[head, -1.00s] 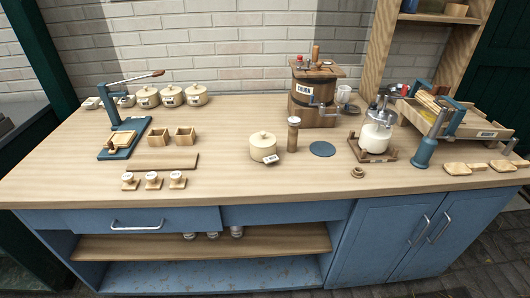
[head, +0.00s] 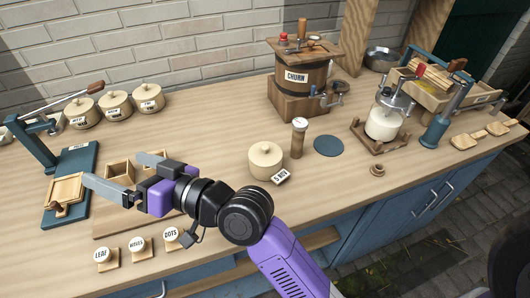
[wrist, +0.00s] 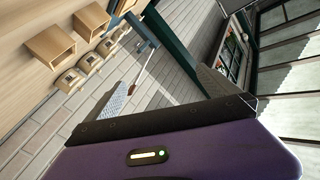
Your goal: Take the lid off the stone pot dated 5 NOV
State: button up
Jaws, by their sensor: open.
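The stone pot dated 5 NOV (head: 266,167) is a cream, round pot standing upright near the middle of the counter. Its lid (head: 265,153) with a small knob is on it. A tag reading 5 NOV (head: 281,177) is at its front right. My gripper (head: 115,172) is open and empty, to the left of the pot and apart from it, over the wooden boxes and board. In the wrist view the two fingers (wrist: 165,88) are spread with nothing between them. The 5 NOV pot cannot be made out in the wrist view.
A wooden shaker (head: 299,138) stands just right of the pot, beside a blue disc (head: 328,146). The churn (head: 303,78) is behind. Several similar lidded pots (head: 116,104) stand at the back left. Stamps (head: 139,247) marked LEAF and DOTS sit at the front left.

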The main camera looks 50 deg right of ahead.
jog(key=w+r+n+g+y, duration=0.2)
jog(key=w+r+n+y, duration=0.1)
jog(key=n+g+h+p, duration=0.2)
jog(key=n+g+h, duration=0.5)
jog(key=g, duration=0.8)
send_near(267, 146)
jog(key=shift+m+h, duration=0.4)
jog(key=shift+h, duration=0.1)
jog(key=f, duration=0.5)
jog(key=shift+w+a+f, duration=0.2)
jog(key=shift+w+a, duration=0.1)
jog(key=shift+w, duration=0.1)
jog(key=shift+s+a+f+p, duration=0.1)
jog(key=shift+s+f+p, duration=0.05)
jog(key=shift+f, duration=1.7)
jog(key=shift+s+a+f+p, duration=0.1)
jog(key=shift+s+f+p, duration=0.1)
jog(key=shift+f, duration=1.65)
jog(key=c, duration=1.4)
jog(key=shift+o, duration=0.2)
